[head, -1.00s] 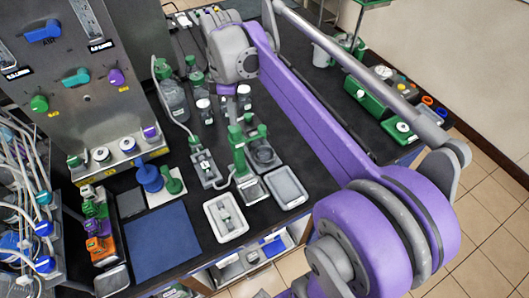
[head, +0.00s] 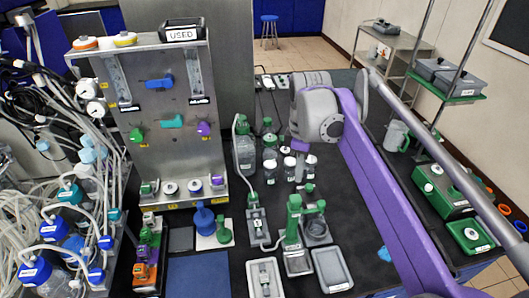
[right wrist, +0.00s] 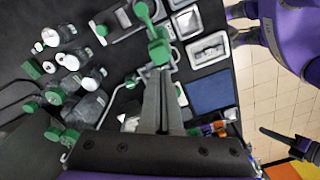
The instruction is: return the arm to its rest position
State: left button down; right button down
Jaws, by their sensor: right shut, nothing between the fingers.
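My right arm, purple and grey, reaches in from the lower right of the head view. Its gripper (head: 299,174) points down above the black bench, among the bottles and the green-topped stand (head: 293,222). In the right wrist view the gripper's two grey fingers (right wrist: 163,76) are together with nothing between them. The green stand (right wrist: 158,48) shows just beyond the fingertips there; I cannot tell the gap between them. My left gripper does not show clearly in either view.
Glass bottles (head: 245,154) and white-capped vials stand close around the right gripper. A steel control panel (head: 160,110) rises to the left, with tubing beyond it. Grey trays (head: 332,270) and a blue mat (head: 198,275) lie in front. Green boxes (head: 440,190) stand right of the arm.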

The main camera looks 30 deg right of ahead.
jog(key=s+a+f+m+t, duration=0.3)
jog(key=s+a+f+m, duration=0.1)
jog(key=a+f, duration=0.3)
jog(key=s+a+f+m+t, duration=0.3)
jog(key=s+a+f+m, duration=0.1)
jog(key=a+f, duration=0.3)
notch_tip(320, 180, down, 2)
jog(key=shift+s+f, duration=0.1)
jog(key=shift+s, duration=0.6)
